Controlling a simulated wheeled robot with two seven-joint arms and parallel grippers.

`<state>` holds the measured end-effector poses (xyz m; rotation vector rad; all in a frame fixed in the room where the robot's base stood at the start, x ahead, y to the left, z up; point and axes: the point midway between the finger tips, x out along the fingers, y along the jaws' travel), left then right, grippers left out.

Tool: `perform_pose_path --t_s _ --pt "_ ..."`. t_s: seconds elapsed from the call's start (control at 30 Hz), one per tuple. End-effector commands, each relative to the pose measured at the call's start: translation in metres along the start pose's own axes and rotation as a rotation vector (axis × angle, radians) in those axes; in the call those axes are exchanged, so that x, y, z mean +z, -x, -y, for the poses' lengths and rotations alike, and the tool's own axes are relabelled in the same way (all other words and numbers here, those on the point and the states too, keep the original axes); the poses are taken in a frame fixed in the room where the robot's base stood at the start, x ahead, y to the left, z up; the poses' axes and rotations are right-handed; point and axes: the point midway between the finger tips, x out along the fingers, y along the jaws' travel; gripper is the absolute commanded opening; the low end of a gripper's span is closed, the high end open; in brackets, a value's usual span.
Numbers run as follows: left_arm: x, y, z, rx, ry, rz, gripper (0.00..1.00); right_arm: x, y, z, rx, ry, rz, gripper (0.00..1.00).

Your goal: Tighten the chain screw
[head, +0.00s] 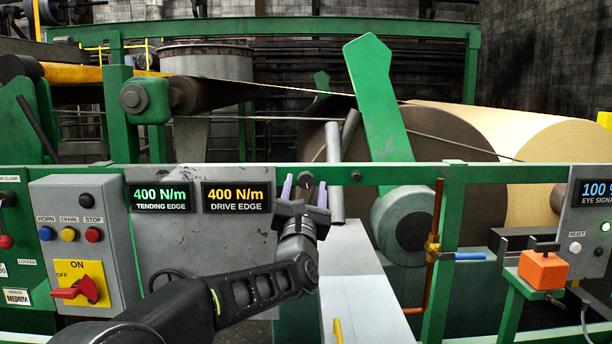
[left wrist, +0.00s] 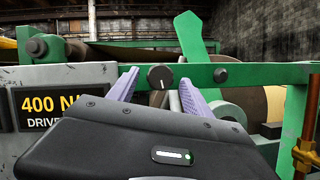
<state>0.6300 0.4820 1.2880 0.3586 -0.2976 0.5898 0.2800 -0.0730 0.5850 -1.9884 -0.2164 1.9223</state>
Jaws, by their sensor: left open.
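A round dark knob with a white mark, which looks like the chain screw (left wrist: 160,77), sits on the green rail; it is partly visible in the head view (head: 306,180). My left gripper (head: 305,190) is open, its two purple fingers pointing at the rail. In the left wrist view, its fingertips (left wrist: 158,84) stand to the left and right of the knob, with a gap on each side. I cannot tell how deep the fingers reach around it. The tending edge display (head: 159,196) reads 400 N/m in green. The drive edge display (head: 237,196) reads 400 N/m in amber.
A dark bolt (head: 355,176) sits on the rail to the right of the knob. A control box (head: 78,240) with buttons and a red switch stands at left. A copper pipe (head: 434,250) and an orange block (head: 543,268) are at right. A large roll (head: 490,150) lies behind the rail.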

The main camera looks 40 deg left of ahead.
Motion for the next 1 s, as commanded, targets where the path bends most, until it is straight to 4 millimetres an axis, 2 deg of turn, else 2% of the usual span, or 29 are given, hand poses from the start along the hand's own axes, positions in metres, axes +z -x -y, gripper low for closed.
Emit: perform_pose_path --t_s 0.03,0.2,0.5,1.0 --pt "0.002 -0.009 -0.001 0.0 -0.001 -0.001 0.58 0.0 0.007 0.003 0.0 0.0 0.0 0.36" --pt "0.001 -0.024 -0.001 0.0 -0.002 -0.001 0.58 0.0 0.012 0.005 0.0 0.0 0.001 0.36" --pt "-0.001 -0.026 0.0 0.0 -0.001 -0.001 0.58 0.0 0.011 0.004 0.0 0.0 0.001 0.36" --pt "0.0 -0.025 0.0 0.0 -0.001 0.0 0.17 0.0 0.011 0.004 0.0 0.0 0.001 0.36"
